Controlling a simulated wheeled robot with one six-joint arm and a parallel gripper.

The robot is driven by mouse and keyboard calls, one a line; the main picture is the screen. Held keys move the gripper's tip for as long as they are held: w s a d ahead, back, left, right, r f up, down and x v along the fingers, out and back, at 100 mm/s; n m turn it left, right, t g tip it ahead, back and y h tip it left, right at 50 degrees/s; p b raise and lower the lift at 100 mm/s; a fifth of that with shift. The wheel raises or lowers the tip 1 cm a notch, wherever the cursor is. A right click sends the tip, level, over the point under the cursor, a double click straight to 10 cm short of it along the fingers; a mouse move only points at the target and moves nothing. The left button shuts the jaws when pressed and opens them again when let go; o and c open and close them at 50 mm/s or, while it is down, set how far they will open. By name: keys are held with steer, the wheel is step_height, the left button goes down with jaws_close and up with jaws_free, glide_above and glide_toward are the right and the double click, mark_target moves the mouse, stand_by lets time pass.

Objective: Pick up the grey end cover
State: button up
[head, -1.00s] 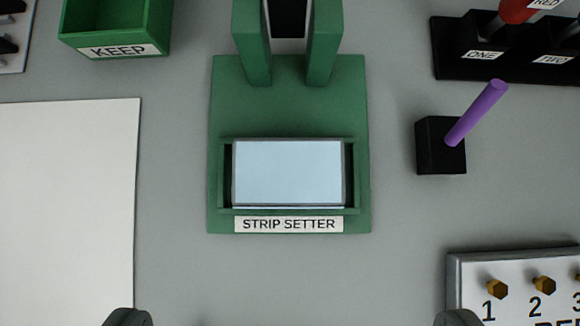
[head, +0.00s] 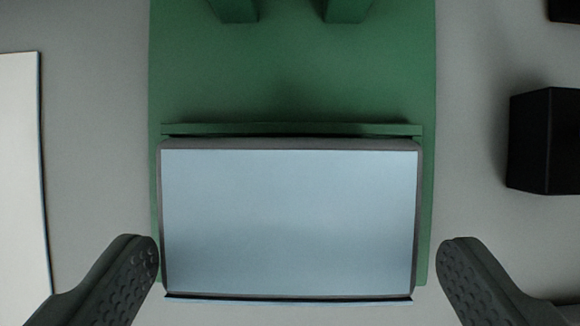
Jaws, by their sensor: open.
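A grey-edged block with a pale blue-grey top face (head: 290,220), which looks like the grey end cover, fills the middle of the view. It sits at the front of the green strip setter (head: 290,70), below a low green ridge. My gripper (head: 299,258) is open, with one dark dimpled finger on each side of the block near its lower half. The left finger is very close to the block's left side; a small gap shows at the right finger. Whether the left finger touches cannot be told. The strip setter's label is hidden.
Two green posts (head: 348,8) of the setter stand at the top edge. A black block (head: 545,140) stands at the right. A white sheet or board (head: 22,180) lies at the left. Bare grey table shows on both sides of the setter.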

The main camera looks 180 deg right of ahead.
mark_target(289, 257)
steer(key=shift+x, duration=2.6)
steer(key=shift+w+a+r, duration=0.15)
steer(key=shift+a, duration=0.05)
steer(key=c, duration=0.8)
